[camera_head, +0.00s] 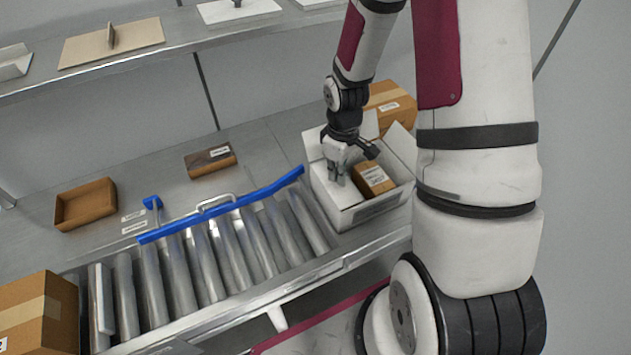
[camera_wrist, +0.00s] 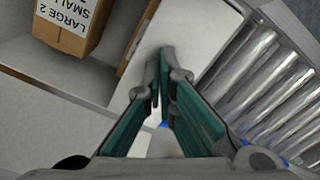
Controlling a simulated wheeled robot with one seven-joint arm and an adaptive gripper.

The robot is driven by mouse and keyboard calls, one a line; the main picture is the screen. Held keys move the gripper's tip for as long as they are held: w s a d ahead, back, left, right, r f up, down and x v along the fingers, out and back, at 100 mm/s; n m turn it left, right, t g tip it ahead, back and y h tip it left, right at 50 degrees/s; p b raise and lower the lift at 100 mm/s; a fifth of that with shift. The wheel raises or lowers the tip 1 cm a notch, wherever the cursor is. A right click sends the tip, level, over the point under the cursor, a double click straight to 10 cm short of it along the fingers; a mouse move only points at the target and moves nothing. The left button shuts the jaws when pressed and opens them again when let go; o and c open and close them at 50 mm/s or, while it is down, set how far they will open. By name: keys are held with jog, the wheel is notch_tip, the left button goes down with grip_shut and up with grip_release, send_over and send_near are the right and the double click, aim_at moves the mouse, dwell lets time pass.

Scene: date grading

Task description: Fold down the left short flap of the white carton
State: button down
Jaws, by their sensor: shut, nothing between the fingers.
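The white carton (camera_head: 352,218) stands open at the right end of the roller conveyor, with a small brown box (camera_head: 374,178) inside. Flaps stand up at its back and right. My gripper (camera_head: 337,181) points down over the carton's left part, left of the brown box; it is shut and empty. In the wrist view, my gripper's fingertips (camera_wrist: 164,52) are together over a white panel (camera_wrist: 195,30) between the carton's inside and the rollers. It seems to be the left short flap; its angle and any contact are unclear. The brown box (camera_wrist: 72,22) shows at upper left, labelled.
The rollers (camera_head: 225,245) lie left of the carton, with a blue rail (camera_head: 225,208) along their far side. An open brown tray (camera_head: 86,204) and a brown box (camera_head: 210,160) sit behind. A closed carton (camera_head: 390,97) stands behind the white one.

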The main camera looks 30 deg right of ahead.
notch_tip(320, 180, up, 11)
jog(key=p, duration=0.5)
